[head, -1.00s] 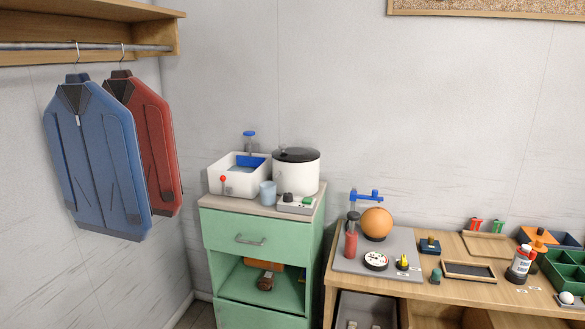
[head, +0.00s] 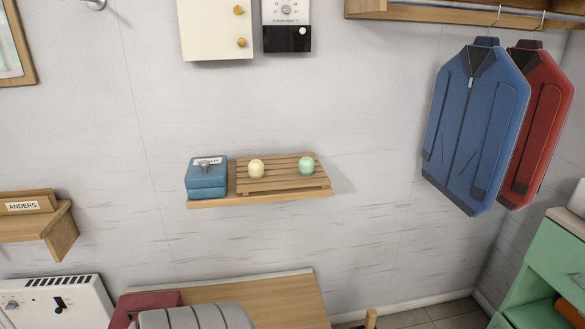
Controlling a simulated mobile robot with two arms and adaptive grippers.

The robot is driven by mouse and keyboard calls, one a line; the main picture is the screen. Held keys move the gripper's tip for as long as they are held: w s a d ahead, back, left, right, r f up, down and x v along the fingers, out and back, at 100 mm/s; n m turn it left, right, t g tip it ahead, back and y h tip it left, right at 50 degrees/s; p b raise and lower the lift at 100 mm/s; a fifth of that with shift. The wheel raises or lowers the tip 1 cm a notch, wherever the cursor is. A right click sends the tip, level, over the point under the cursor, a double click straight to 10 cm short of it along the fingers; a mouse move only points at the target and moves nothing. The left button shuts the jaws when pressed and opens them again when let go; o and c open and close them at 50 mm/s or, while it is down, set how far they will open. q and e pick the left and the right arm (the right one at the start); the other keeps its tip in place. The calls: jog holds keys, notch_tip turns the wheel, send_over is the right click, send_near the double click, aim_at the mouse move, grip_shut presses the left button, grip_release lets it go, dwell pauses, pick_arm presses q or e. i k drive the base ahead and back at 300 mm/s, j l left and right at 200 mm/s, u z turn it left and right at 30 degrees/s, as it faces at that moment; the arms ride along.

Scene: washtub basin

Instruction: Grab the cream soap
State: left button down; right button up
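A cream round soap (head: 256,169) sits on a slatted wooden rack (head: 283,184) on a small wall shelf (head: 262,199), near the middle of the head view. A mint-green round soap (head: 306,165) sits on the same rack to its right. Neither of my grippers shows in the head view, so nothing is seen near the soap.
A blue box (head: 206,179) stands on the shelf left of the rack. Below are a wooden table top (head: 275,300) and a grey ribbed rounded object (head: 195,316). Blue and red jackets (head: 475,125) hang at right, beside a green cabinet (head: 556,262).

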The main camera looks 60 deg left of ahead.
aim_at(256, 167)
jog(key=u, duration=2.25)
